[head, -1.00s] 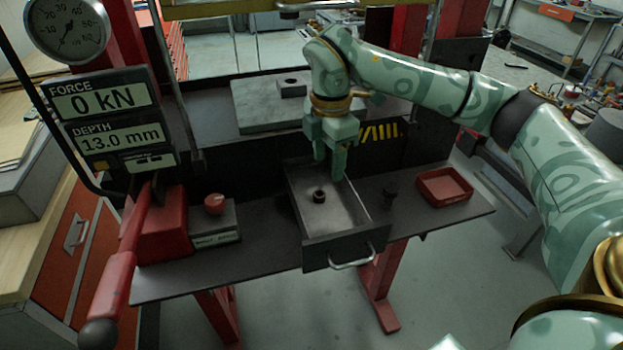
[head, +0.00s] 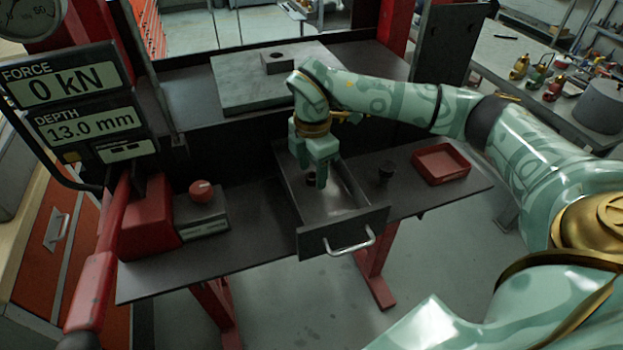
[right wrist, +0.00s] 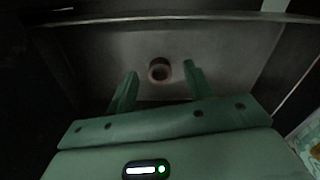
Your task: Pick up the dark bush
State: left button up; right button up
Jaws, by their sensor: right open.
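The dark bush (head: 310,178), a small ring with a hole, lies on the floor of the open drawer (head: 345,238) in the head view. In the right wrist view the bush (right wrist: 159,63) looks brownish and sits just beyond and between my fingertips. My right gripper (head: 315,176) points down into the drawer, open and empty, with its fingers partly in front of the bush. In the right wrist view the right gripper's fingers (right wrist: 160,80) stand apart on either side of the bush. I cannot tell the exact height gap. My left gripper is not in view.
A small dark plug (head: 386,172) and a red tray (head: 441,163) stand on the bench right of the drawer. A box with a red button (head: 201,190) and a red lever (head: 97,270) are at left. A plate with a block (head: 280,62) is behind.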

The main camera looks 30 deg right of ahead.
jog(key=shift+f, duration=0.5)
jog(key=c, duration=1.1)
